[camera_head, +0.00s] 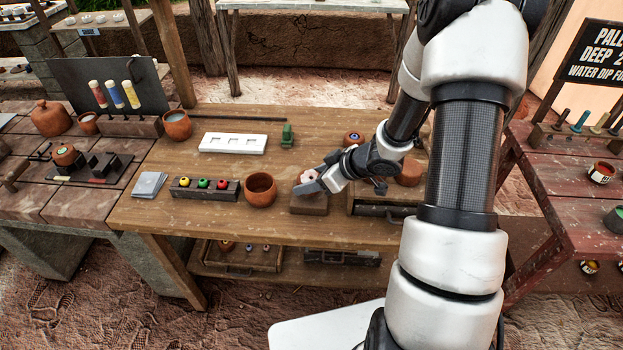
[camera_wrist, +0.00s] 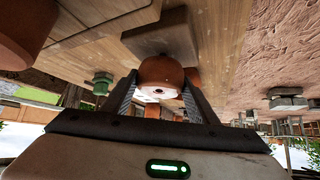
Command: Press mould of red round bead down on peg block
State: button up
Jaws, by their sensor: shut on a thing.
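My gripper (camera_head: 310,184) is over the dark peg block (camera_head: 308,205) near the middle front of the wooden table. It is shut on a small terracotta mould (camera_head: 308,176) with a pale centre. In the wrist view, the mould (camera_wrist: 160,72) sits between the two fingers of my gripper (camera_wrist: 160,98), its pale round face with a dark spot toward the camera. The peg block (camera_wrist: 163,35) shows just beyond the mould there. The mould lines up with the block; I cannot tell whether it is fully seated. Any peg is hidden. No red bead shows in the mould.
Left of the block stand a clay bowl (camera_head: 260,189) and a dark rack (camera_head: 205,193) with yellow, green and red balls. A white tray (camera_head: 232,143) and a green object (camera_head: 287,135) are behind. Right, a dark drawer box (camera_head: 386,209) stands close under my arm.

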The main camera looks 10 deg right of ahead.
jog(key=shift+s+f+b, duration=0.15)
jog(key=shift+f+b, duration=0.15)
jog(key=shift+f, duration=0.2)
dwell(0.7)
jog(key=o, duration=1.3)
jog(key=shift+r, duration=0.1)
jog(key=shift+d+r, duration=0.15)
jog(key=shift+r, duration=0.05)
jog(key=p+v, duration=0.5)
jog(key=v, duration=1.2)
